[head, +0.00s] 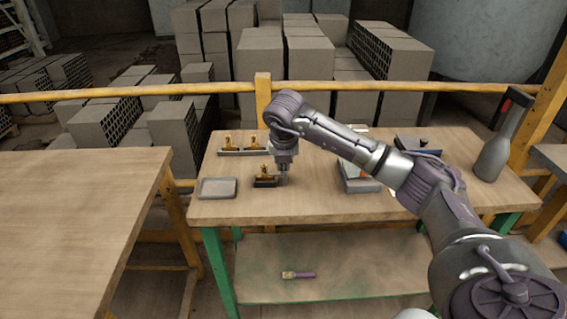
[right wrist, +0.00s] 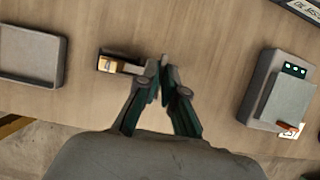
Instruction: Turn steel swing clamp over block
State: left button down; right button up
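A small dark clamp fixture with a brass-coloured part (head: 265,181) sits on the right-hand table, left of my right gripper (head: 283,179). In the right wrist view the fixture (right wrist: 121,64) lies just left of my right fingertips (right wrist: 162,66). Its right end meets or passes behind the left finger. The fingers are drawn together with their tips almost touching. I cannot make out a steel swing arm or anything held between them. Two similar brass-topped pieces (head: 240,145) stand on a grey strip farther back. My left gripper is out of view.
A shallow grey tray (head: 217,188) lies left of the fixture. A grey box-like device (right wrist: 272,98) stands to the right, partly behind my arm in the head view. Bare tabletop lies between tray and fixture.

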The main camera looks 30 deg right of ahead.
jog(key=o, duration=0.3)
jog(key=shift+o, duration=0.2)
jog(key=v, duration=1.2)
jog(key=shift+w, duration=0.1)
